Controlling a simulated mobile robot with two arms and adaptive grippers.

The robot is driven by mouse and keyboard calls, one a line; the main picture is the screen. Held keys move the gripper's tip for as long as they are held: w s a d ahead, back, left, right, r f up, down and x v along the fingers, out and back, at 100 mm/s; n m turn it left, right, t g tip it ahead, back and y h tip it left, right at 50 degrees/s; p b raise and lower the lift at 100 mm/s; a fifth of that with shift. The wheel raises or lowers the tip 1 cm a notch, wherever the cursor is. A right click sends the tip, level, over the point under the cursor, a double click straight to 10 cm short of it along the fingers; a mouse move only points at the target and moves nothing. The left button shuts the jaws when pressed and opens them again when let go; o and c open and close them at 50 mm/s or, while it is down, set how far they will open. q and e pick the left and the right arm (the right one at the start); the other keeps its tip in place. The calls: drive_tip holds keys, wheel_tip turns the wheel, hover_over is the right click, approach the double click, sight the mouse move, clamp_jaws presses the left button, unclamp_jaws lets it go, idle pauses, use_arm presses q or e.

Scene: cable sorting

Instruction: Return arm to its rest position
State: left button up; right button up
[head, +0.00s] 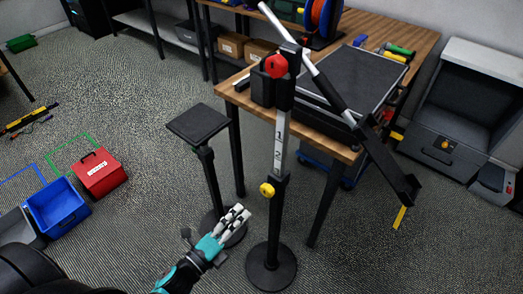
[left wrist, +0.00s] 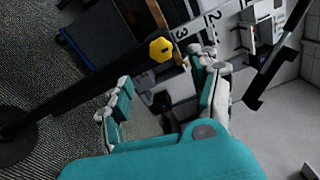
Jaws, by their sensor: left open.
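A black stand with a round base has an upright post (head: 279,150) marked with numbers, in the middle of the head view. A red knob (head: 276,66) is near its top and a yellow knob (head: 267,189) lower down. A long white and black arm (head: 333,97) crosses the post top, tilted down to the right. My left gripper (head: 238,214), teal and white, is open and empty, low and left of the post. In the left wrist view its spread fingers (left wrist: 165,75) show below the yellow knob (left wrist: 161,49), apart from it. My right gripper is not seen.
A wooden table (head: 345,153) with a black-topped case stands behind the post. A small black platform on a stand (head: 198,124) is left of it. Blue (head: 58,207) and red (head: 100,173) boxes lie on the floor at left. Open carpet lies between.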

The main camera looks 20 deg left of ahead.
use_arm(q)
drive_tip(key=s+a+f+n+g+y, duration=0.1)
drive_tip(key=s+f+n+g+y, duration=0.2)
drive_tip(key=f, duration=0.7)
drive_tip(key=s+a+f+n+g, duration=0.1)
drive_tip(key=s+f+n+g, duration=0.1)
drive_tip(key=s+f+n, duration=0.5)
drive_tip(key=a+f+n+g+y, duration=0.1)
drive_tip(key=f+n+g+y, duration=0.15)
drive_tip(key=f, duration=0.95)
drive_tip(key=s+f+n+g, duration=0.4)
drive_tip(key=s+f, duration=0.2)
drive_tip(key=s, duration=0.5)
drive_tip(key=s+a+f+n+g, duration=0.1)
drive_tip(key=s+f+n+g, duration=0.3)
drive_tip(key=s+f, duration=0.3)
drive_tip(key=s+n, duration=0.1)
drive_tip(key=s, duration=0.3)
drive_tip(key=shift+a+f+y, duration=0.15)
drive_tip(key=shift+f+y, duration=0.05)
drive_tip(key=shift+y, duration=0.15)
drive_tip(key=shift+g, duration=0.25)
